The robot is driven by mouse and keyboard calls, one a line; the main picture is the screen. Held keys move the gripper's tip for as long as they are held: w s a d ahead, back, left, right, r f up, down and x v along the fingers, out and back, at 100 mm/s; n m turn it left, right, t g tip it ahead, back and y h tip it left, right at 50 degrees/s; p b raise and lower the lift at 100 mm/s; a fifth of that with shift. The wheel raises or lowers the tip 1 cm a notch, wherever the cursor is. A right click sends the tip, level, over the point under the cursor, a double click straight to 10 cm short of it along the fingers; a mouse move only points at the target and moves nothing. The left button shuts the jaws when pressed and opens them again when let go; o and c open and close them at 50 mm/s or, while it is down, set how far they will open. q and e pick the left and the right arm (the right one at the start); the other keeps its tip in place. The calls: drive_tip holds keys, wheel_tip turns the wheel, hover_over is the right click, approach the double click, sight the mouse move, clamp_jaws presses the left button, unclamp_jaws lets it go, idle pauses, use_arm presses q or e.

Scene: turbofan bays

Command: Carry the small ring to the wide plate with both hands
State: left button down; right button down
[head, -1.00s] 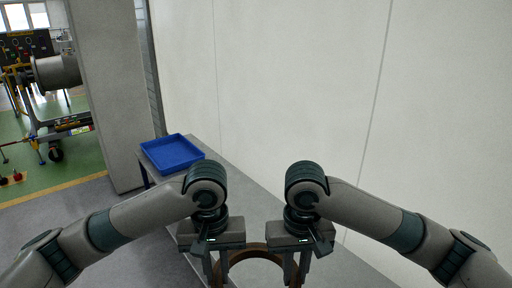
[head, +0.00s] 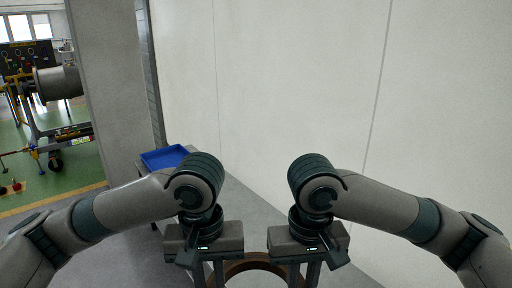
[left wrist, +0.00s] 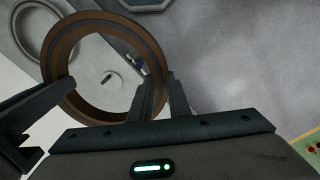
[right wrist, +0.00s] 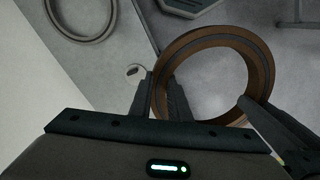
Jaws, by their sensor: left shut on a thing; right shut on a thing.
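The small ring (head: 255,264) is brown and round, and only its upper part shows at the bottom of the head view. My left gripper (head: 207,274) and my right gripper (head: 303,274) are shut on opposite sides of its wall. In the left wrist view the ring (left wrist: 62,62) is held clear of the grey surface below, with its wall between my left fingers (left wrist: 162,98). The right wrist view shows the ring (right wrist: 262,68) gripped by my right fingers (right wrist: 160,98). I cannot tell which thing is the wide plate.
A grey table (head: 238,207) runs along the pale wall (head: 290,80), with a blue tray (head: 165,157) at its far end. Below the ring lie a larger grey ring (right wrist: 80,38) and a small holed piece (right wrist: 135,72). A grey column (head: 108,90) stands at left.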

use_arm(q)
drive_tip(key=shift+w+r, duration=0.1)
drive_tip(key=shift+w, duration=0.05)
use_arm(e)
drive_tip(key=shift+w+r, duration=0.15)
